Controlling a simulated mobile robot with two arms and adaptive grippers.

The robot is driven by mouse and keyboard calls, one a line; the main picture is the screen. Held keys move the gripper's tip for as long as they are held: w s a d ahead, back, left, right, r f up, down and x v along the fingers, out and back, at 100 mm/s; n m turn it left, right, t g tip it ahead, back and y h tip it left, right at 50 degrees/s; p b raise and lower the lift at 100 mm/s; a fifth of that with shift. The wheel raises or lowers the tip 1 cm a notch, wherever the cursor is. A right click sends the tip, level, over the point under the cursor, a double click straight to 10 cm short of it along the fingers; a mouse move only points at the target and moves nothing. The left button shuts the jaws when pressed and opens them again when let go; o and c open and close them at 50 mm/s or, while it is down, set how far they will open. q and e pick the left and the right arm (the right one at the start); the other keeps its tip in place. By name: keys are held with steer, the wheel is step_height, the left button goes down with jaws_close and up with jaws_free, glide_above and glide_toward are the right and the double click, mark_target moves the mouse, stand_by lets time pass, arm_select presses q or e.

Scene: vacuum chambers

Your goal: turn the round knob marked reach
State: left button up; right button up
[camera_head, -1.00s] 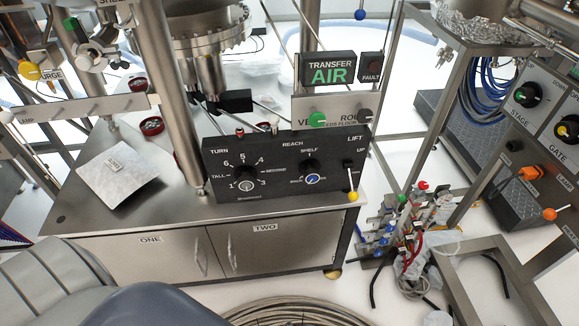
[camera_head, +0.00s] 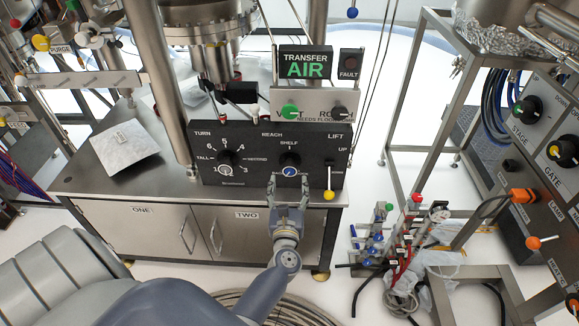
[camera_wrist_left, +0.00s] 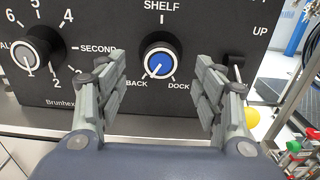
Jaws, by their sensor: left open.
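The reach knob (camera_head: 290,168) is a round black knob with a blue face, on the black control panel (camera_head: 208,150) below the words REACH and SHELF. In the left wrist view the reach knob (camera_wrist_left: 159,60) sits between the finger lines, with its white pointer aimed down and left near BACK; DOCK is at lower right. My left gripper (camera_head: 290,185) is open just in front of the knob. In the wrist view its fingers (camera_wrist_left: 160,88) are spread to either side, apart from the knob. My right gripper is not in view.
The turn knob (camera_head: 226,162) is left of the reach knob, and the yellow-tipped lift lever (camera_head: 329,185) is close on the right. The TRANSFER AIR sign (camera_head: 305,64) and the green vent knob (camera_head: 291,111) stand above. A valve rack (camera_head: 385,240) stands on the floor at right.

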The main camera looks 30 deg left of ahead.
mark_target(290, 170)
arm_select(q)
steer(key=x, duration=0.8)
steer(key=shift+w, duration=0.1)
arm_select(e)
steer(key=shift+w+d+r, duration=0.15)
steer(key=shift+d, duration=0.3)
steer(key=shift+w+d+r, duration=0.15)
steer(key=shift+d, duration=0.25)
arm_select(q)
steer(key=c, duration=1)
steer(key=shift+c, duration=0.2)
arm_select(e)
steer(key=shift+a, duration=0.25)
